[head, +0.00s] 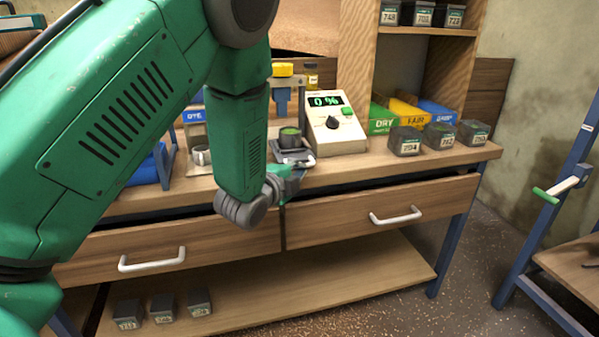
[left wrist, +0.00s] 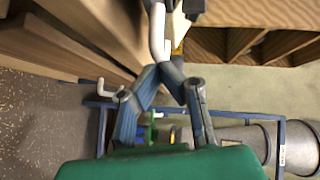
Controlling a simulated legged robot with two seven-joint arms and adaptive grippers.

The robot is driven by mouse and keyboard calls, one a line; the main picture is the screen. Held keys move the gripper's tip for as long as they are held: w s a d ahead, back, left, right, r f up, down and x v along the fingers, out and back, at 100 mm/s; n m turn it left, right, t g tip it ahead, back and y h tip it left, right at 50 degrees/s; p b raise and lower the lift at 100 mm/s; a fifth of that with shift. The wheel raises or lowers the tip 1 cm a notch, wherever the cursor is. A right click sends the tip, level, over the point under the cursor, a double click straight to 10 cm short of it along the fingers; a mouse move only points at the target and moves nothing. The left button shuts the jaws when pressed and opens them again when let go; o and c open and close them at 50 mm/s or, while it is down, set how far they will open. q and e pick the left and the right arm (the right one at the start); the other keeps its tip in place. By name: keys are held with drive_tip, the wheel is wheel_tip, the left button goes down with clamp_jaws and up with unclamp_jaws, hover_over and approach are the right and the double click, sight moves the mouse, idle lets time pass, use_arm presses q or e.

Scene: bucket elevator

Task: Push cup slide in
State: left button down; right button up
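A dark cup with green contents (head: 290,137) stands on a grey metal slide (head: 293,157) at the front of the bench, left of a meter reading 0 %. My left arm reaches down in front of the bench. My left gripper (head: 285,180) is at the front of the slide, close to it; contact cannot be told. In the left wrist view, the blue-grey fingers of the left gripper (left wrist: 167,72) come together at their tips beside a pale bar (left wrist: 157,35). Nothing clearly sits between them. My right gripper is not in view.
The meter (head: 333,125) stands right of the slide. Labelled dark containers (head: 404,141) and coloured bins stand farther right. Two drawers with white handles (head: 396,216) lie below the bench top. A blue frame with a green-tipped lever (head: 546,195) stands at the right.

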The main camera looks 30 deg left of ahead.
sight(291, 150)
use_arm(q)
drive_tip(key=shift+w+d+r, duration=0.15)
drive_tip(key=shift+w+d, duration=0.1)
drive_tip(key=shift+d, duration=0.05)
drive_tip(key=w+a, duration=0.2)
drive_tip(key=a, duration=0.1)
drive_tip(key=w+a, duration=0.2)
drive_tip(key=a, duration=0.1)
drive_tip(key=w+a, duration=0.2)
drive_tip(key=shift+w+a+p, duration=0.3)
drive_tip(key=shift+a, duration=0.1)
drive_tip(key=shift+w+d+r, duration=0.15)
drive_tip(key=shift+w+d, duration=0.05)
drive_tip(key=shift+d, duration=0.15)
drive_tip(key=shift+a, duration=0.1)
drive_tip(key=shift+a, duration=0.1)
